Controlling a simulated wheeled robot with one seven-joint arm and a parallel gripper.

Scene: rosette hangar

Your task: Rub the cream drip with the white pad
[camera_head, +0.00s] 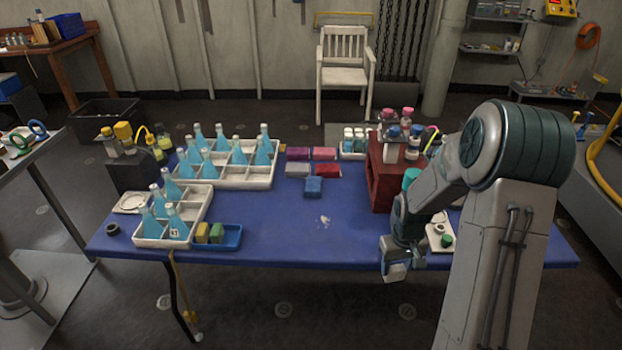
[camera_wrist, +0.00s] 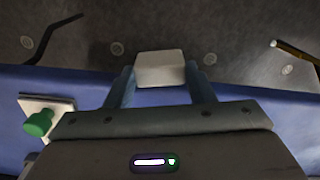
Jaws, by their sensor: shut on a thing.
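The cream drip (camera_head: 324,220) is a small pale splash on the blue tabletop (camera_head: 270,212), right of the middle and toward the front. My gripper (camera_head: 393,262) is shut on the white pad (camera_head: 397,272), at the table's front edge, to the right of the drip and nearer to me. In the wrist view the white pad (camera_wrist: 160,68) is a pale block between the two fingers of my gripper (camera_wrist: 160,80), with the floor behind it. The drip does not show in the wrist view.
A dark red box (camera_head: 383,175) with bottles on it stands behind my gripper. White crates (camera_head: 225,177) with blue flasks and a blue tray (camera_head: 230,238) with small blocks stand at the left. Coloured blocks (camera_head: 313,187) lie behind the drip. The tabletop around the drip is clear.

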